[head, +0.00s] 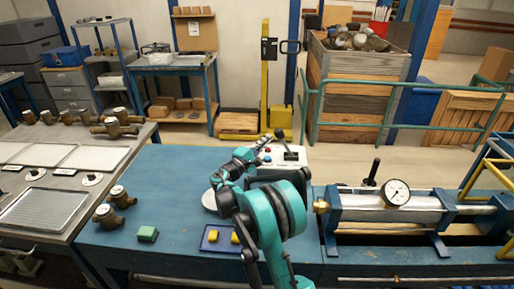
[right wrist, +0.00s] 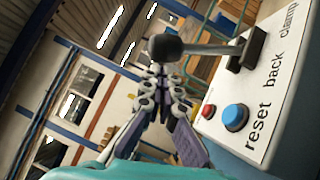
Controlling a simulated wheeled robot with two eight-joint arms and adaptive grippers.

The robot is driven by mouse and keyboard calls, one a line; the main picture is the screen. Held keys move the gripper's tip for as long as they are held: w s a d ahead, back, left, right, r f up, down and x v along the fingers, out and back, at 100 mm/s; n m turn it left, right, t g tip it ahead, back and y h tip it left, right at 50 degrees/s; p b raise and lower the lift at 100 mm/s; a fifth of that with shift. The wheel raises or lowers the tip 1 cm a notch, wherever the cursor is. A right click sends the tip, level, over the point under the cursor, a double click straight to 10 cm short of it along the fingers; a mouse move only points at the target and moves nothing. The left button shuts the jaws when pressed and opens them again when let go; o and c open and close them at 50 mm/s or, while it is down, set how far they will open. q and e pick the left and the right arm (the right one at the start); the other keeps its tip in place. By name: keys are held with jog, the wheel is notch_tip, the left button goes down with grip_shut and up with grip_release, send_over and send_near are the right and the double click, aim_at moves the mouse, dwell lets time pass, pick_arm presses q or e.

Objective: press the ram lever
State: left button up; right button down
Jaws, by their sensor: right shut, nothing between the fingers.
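A lever with a black ball knob (head: 280,134) stands on the white-topped control box (head: 293,157) at the back edge of the blue bench. In the right wrist view its knob (right wrist: 165,47) and metal shaft (right wrist: 210,48) rise from a black base by the words "back" and "clamp". My right gripper (head: 264,139) is beside the lever at the box's left. In the right wrist view its fingers (right wrist: 158,72) are together and empty, just below the knob in the picture; contact cannot be told. My left gripper is out of view.
A red button (right wrist: 208,110) and a blue button (right wrist: 234,116) sit on the panel beside the lever. A cylinder with a gauge (head: 396,193) and another black handle (head: 374,170) stands at right. A blue tray (head: 210,246) with yellow pieces lies in front, left of my arm.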

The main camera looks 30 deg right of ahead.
jog(key=shift+d, duration=0.25)
jog(key=shift+s, duration=0.1)
jog(key=shift+r, duration=0.15)
